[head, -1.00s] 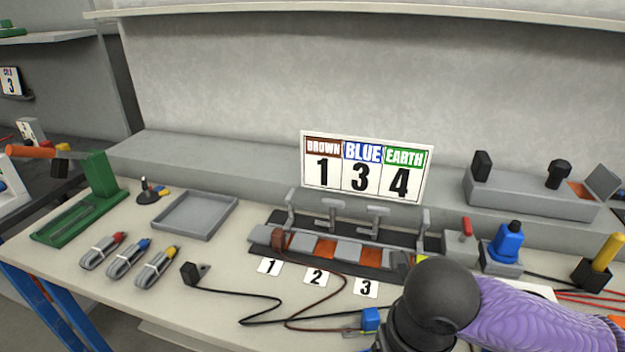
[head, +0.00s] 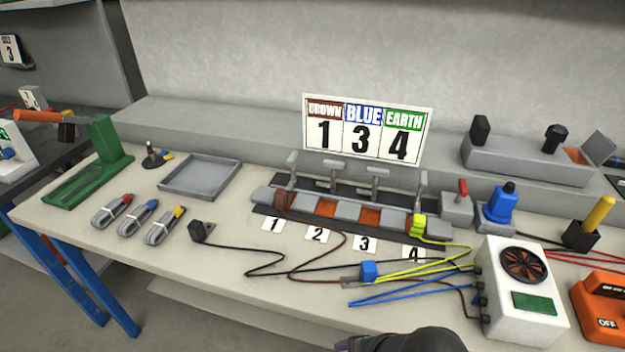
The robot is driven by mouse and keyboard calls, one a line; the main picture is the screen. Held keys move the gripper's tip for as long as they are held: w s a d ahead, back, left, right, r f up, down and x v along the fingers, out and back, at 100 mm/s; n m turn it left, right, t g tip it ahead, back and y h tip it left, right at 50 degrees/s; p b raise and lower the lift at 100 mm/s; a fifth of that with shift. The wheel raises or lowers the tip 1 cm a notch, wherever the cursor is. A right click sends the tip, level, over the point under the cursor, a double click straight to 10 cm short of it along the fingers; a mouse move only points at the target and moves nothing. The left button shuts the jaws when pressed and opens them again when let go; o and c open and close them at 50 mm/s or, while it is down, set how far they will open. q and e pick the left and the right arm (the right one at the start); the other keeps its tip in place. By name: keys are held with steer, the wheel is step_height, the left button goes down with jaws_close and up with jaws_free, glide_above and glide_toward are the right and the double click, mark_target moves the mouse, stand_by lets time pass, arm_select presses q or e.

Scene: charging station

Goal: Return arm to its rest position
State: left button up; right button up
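A dark rounded part of my arm (head: 410,341) shows at the bottom edge, in front of the bench. Neither gripper is in view. The terminal block (head: 346,212) has a brown connector (head: 282,201) at position 1 and a yellow-green connector (head: 418,226) at position 4. A blue connector (head: 369,270) lies on the bench in front of the block. The sign (head: 367,130) behind reads brown 1, blue 3, earth 4.
A white charger box with a fan (head: 520,292) stands at the right front, with wires running left from it. An orange device (head: 603,308) marked OFF is beside it. A grey tray (head: 201,177) and a green stand (head: 92,168) are at left.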

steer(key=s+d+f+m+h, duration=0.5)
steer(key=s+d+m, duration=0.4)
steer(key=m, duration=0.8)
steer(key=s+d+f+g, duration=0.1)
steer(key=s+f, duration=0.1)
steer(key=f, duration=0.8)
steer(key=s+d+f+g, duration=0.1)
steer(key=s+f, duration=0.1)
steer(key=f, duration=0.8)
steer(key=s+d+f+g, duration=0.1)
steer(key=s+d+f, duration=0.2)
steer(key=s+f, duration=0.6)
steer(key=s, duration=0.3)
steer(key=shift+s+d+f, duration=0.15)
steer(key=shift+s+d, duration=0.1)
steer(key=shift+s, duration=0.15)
